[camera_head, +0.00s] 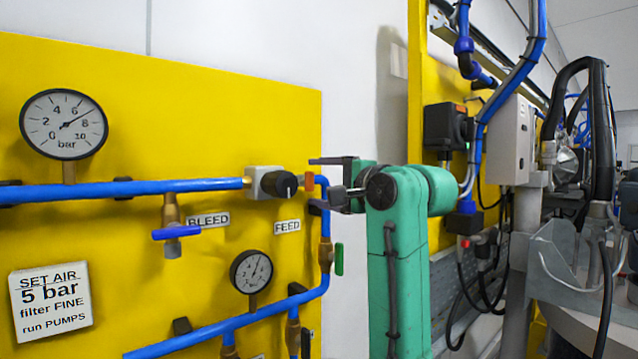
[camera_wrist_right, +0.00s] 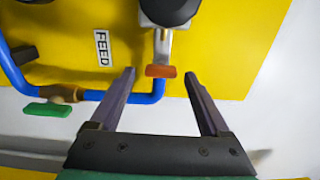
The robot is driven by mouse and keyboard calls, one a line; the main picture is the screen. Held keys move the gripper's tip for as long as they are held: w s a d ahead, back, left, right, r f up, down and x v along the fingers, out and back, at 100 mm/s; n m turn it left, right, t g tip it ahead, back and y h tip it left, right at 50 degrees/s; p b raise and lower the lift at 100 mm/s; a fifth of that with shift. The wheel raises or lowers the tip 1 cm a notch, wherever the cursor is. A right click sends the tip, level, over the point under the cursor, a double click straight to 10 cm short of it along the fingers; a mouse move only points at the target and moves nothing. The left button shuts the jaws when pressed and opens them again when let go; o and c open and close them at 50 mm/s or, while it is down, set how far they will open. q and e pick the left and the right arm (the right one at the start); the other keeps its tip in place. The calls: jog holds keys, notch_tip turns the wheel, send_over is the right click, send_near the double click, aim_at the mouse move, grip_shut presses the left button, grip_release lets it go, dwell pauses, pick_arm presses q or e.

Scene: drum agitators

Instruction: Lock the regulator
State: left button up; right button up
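The regulator is a light grey block (camera_head: 262,178) with a black knob (camera_head: 279,184) on the blue pipe of the yellow panel. The knob also shows at the top edge of the wrist view (camera_wrist_right: 168,8), cut off. A small orange-red tab (camera_head: 309,181) sits just right of the knob; the tab also shows in the wrist view (camera_wrist_right: 160,71) below a metal stem. My right gripper (camera_head: 315,183) is open, with one finger above and one below the tab in the head view. In the wrist view (camera_wrist_right: 160,75) a gap shows on each side of the tab. My left gripper is out of view.
A FEED label (camera_head: 287,226) and a green-handled valve (camera_head: 338,259) lie below the gripper. A large gauge (camera_head: 64,124), a blue-handled bleed valve (camera_head: 176,233) and a smaller gauge (camera_head: 251,271) are further left. A grey box (camera_head: 510,140) and hoses stand at right.

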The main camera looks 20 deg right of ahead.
jog(key=b+v, duration=0.5)
jog(key=v, duration=0.9)
jog(key=shift+s+b, duration=0.3)
jog(key=shift+b, duration=0.05)
